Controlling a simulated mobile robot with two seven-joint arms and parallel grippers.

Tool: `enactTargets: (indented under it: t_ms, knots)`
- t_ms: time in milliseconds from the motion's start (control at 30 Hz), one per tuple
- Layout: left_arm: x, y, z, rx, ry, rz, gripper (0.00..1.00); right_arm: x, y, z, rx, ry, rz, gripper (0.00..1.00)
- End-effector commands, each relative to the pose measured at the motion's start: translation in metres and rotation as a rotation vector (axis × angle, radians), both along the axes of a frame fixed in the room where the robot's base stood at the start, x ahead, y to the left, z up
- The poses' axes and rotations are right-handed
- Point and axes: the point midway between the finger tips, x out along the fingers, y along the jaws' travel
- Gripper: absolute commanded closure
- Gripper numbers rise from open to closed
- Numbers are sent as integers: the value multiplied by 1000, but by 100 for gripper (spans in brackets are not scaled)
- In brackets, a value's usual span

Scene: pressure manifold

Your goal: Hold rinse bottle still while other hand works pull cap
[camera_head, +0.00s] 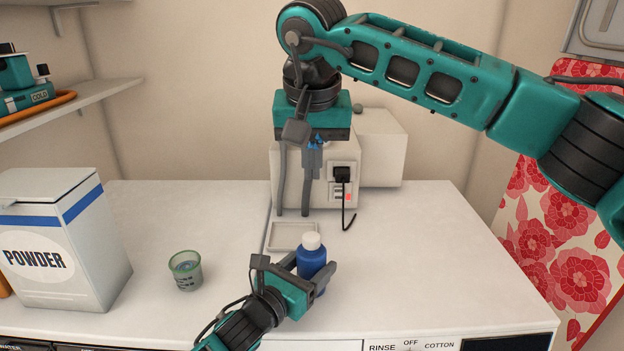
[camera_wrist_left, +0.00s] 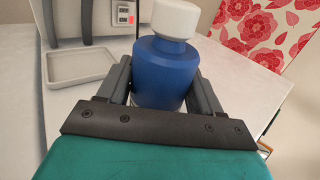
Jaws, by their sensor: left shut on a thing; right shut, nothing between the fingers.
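The rinse bottle (camera_head: 312,258) is blue with a white pull cap (camera_head: 311,241) and stands upright on the white worktop. My left gripper (camera_head: 308,271) is shut around the bottle's body from the front. In the left wrist view the blue body (camera_wrist_left: 165,72) sits between the two fingers, and the white cap (camera_wrist_left: 174,18) is clear above them. My right gripper (camera_head: 312,172) hangs pointing down, shut and empty, above and behind the bottle, apart from the cap.
A shallow pale tray (camera_head: 291,236) lies behind the bottle. A white appliance (camera_head: 345,150) with a black plug stands further back. A green cup (camera_head: 185,270) and a powder box (camera_head: 62,245) stand to the left. The worktop at right is clear.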

Motion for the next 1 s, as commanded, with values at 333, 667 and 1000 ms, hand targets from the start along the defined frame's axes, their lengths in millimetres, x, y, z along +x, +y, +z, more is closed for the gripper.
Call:
enactTargets:
  t_ms: [333, 667, 1000]
  knots:
    - [0, 0, 0, 1, 1, 0, 68, -1, 0, 2, 0, 1, 1, 100]
    - [0, 0, 0, 1, 1, 0, 12, -1, 0, 2, 0, 0, 0, 100]
    - [-1, 1, 0, 0, 0, 0, 5, -1, 0, 2, 0, 0, 0, 100]
